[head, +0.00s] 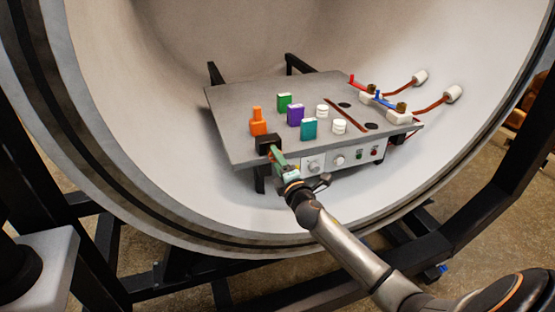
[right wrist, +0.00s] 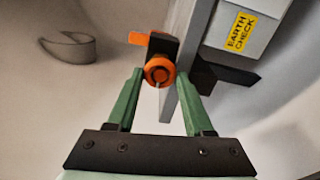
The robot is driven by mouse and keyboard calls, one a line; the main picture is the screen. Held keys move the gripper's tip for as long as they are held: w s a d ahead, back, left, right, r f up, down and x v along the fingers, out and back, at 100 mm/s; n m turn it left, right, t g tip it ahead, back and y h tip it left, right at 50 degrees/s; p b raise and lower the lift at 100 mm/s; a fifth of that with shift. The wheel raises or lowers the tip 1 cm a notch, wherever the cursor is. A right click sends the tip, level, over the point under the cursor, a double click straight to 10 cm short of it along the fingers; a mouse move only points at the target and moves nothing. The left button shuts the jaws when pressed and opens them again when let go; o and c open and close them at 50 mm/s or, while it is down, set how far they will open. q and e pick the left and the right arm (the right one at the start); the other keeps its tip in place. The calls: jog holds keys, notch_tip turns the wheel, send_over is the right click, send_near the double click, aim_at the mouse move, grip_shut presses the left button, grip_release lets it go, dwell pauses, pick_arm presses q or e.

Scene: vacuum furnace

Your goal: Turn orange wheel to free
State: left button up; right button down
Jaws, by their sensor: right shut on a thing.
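The orange wheel (right wrist: 159,70) shows in the right wrist view, with a pale mark low on its face. It sits on the front of a black block (head: 267,143) at the near left corner of the grey bench plate (head: 236,148). My right gripper (head: 276,156) reaches this block from the front. In the right wrist view its two green fingers (right wrist: 160,73) stand on either side of the wheel, shut on it. In the head view the wheel is hidden behind the fingers. My left gripper is not in view.
An orange fitting (head: 257,122) stands just behind the block. Green (head: 284,102), purple (head: 295,115) and teal (head: 308,129) blocks and white stacked pieces (head: 339,126) stand on the plate. A front panel with knobs (head: 314,164) lies to the right. The round chamber wall (head: 140,130) surrounds everything.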

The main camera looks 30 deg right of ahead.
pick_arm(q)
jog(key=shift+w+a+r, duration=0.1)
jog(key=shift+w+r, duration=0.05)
pick_arm(e)
jog(key=shift+n, duration=0.3)
jog(key=shift+c, duration=1.4)
grip_release()
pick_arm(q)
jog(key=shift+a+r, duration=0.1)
pick_arm(e)
jog(key=v, duration=1.2)
jog(key=shift+s, duration=0.3)
jog(key=shift+f, duration=0.1)
